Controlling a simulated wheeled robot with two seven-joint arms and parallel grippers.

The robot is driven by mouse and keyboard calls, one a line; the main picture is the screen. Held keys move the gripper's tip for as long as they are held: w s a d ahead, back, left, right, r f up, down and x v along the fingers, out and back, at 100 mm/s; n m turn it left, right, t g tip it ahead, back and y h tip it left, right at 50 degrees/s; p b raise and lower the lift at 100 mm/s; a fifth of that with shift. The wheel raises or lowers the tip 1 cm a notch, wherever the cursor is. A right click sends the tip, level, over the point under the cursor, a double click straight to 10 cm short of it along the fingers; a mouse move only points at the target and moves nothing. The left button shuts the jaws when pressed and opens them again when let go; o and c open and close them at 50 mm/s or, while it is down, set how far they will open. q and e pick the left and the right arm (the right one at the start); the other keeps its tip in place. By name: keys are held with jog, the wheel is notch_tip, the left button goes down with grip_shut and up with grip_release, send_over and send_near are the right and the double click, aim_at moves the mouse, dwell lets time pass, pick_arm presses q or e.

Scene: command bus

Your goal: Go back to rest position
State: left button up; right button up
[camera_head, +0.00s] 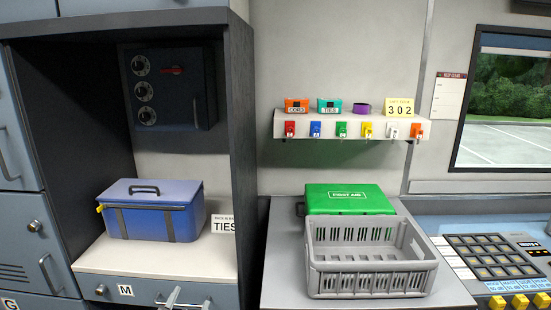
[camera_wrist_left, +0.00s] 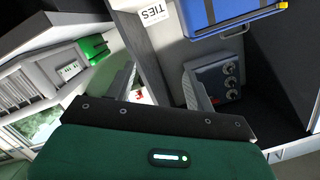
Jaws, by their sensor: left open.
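My left gripper (camera_head: 188,301) shows only by its fingertips at the bottom edge of the head view, in front of the drawer marked M (camera_head: 150,291). Its two fingers stand apart with nothing between them. In the left wrist view the left gripper (camera_wrist_left: 160,90) also has its fingers spread and empty, and that picture is turned over. My right gripper is in neither view.
A blue box (camera_head: 155,210) stands on the shelf beside a TIES card (camera_head: 222,224). A grey crate (camera_head: 368,281) and green first-aid case (camera_head: 348,197) are on the counter. A key rack (camera_head: 350,126) hangs above. A button console (camera_head: 490,258) is at right.

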pick_arm(q)
jog(key=s+a+f+n+g, duration=0.2)
jog(key=s+f+g, duration=0.5)
jog(key=s+f, duration=0.55)
jog(key=s+a+f+n+g, duration=0.25)
jog(key=s+f+g, duration=0.35)
jog(key=s+f, duration=0.65)
notch_tip(320, 180, down, 25)
jog(key=s+g+p, duration=0.1)
jog(key=s+p, duration=0.1)
jog(key=s+a+f+p, duration=0.1)
jog(key=s+f, duration=0.8)
jog(key=s+a+f+m+g, duration=0.1)
jog(key=s+a+f, duration=0.1)
jog(key=s+f, duration=0.7)
jog(key=shift+s+a+f+h+p, duration=0.25)
jog(key=shift+s+f+h+p, duration=0.1)
jog(key=shift+s, duration=0.45)
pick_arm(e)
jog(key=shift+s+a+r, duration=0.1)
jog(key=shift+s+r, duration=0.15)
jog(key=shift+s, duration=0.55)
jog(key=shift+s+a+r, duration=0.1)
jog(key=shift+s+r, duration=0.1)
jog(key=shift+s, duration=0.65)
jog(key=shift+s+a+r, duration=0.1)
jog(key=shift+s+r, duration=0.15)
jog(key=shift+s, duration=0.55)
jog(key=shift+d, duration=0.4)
